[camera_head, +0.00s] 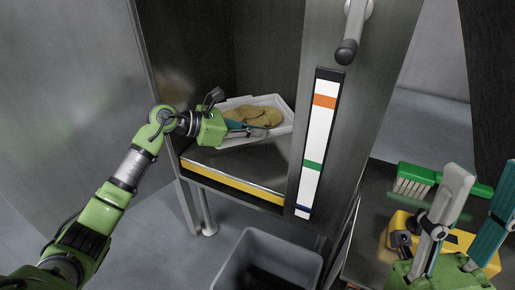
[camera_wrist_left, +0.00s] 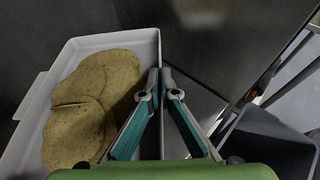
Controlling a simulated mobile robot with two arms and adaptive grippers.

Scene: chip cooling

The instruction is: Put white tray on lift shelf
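The white tray (camera_head: 286,128) lies on the metal shelf (camera_head: 255,176) inside the open cabinet-like lift, with several yellow-brown chips (camera_head: 254,115) in it. My left gripper (camera_head: 246,131) reaches in from the left at the tray's near side. In the left wrist view the tray (camera_wrist_left: 147,38) is at the left, and the left fingertips (camera_wrist_left: 160,76) close together on its wall, one finger inside and one outside. My right gripper (camera_head: 484,190) is at the lower right, its fingers wide apart and nothing between them; one finger is cut by the frame edge.
A yellow-edged ledge (camera_head: 232,187) fronts the shelf. A grey bin (camera_head: 226,274) stands on the floor below. A door post with a coloured strip (camera_head: 318,135) and a handle (camera_head: 350,35) stand right of the opening. A green brush (camera_head: 417,174) and a yellow object (camera_head: 399,222) lie at the right.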

